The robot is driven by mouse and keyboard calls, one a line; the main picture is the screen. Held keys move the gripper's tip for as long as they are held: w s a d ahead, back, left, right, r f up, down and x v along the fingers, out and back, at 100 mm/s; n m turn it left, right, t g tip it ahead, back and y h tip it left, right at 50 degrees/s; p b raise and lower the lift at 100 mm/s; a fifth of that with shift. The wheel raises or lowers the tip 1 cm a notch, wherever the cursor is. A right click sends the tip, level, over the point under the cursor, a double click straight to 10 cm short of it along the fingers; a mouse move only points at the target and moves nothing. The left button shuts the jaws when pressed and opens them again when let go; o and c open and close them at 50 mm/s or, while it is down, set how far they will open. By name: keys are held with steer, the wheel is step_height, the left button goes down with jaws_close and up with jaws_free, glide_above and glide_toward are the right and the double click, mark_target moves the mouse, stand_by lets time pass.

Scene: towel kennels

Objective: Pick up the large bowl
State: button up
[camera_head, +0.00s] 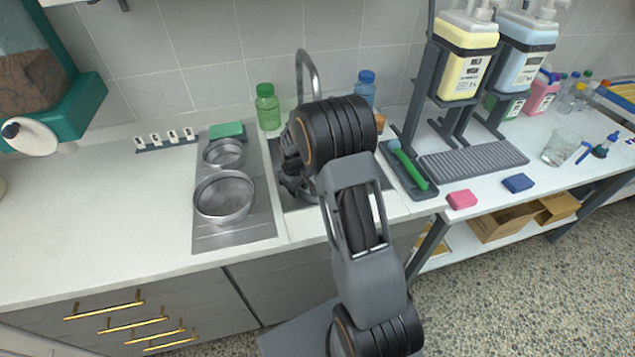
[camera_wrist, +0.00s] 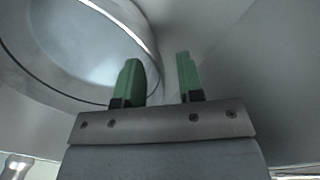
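The large bowl (camera_head: 224,197) is a round steel bowl, upright and empty, on the front part of the steel drainboard (camera_head: 234,236). A smaller steel bowl (camera_head: 223,153) sits just behind it. My gripper is low over the sink, to the right of the large bowl and apart from it, mostly hidden by my arm in the head view. In the wrist view my gripper (camera_wrist: 157,78) has its two green-tipped fingers spread with nothing between them. A large curved steel rim fills the upper left there; I cannot tell for certain which thing it belongs to.
A green sponge (camera_head: 227,130) lies behind the bowls. A tap (camera_head: 308,72), a green bottle (camera_head: 267,106) and a blue bottle (camera_head: 365,88) stand behind the sink (camera_head: 294,200). The white counter (camera_head: 100,210) left of the drainboard is clear.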

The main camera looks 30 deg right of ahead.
jaws_close()
steer(key=shift+r, duration=0.1)
stand_by(0.5)
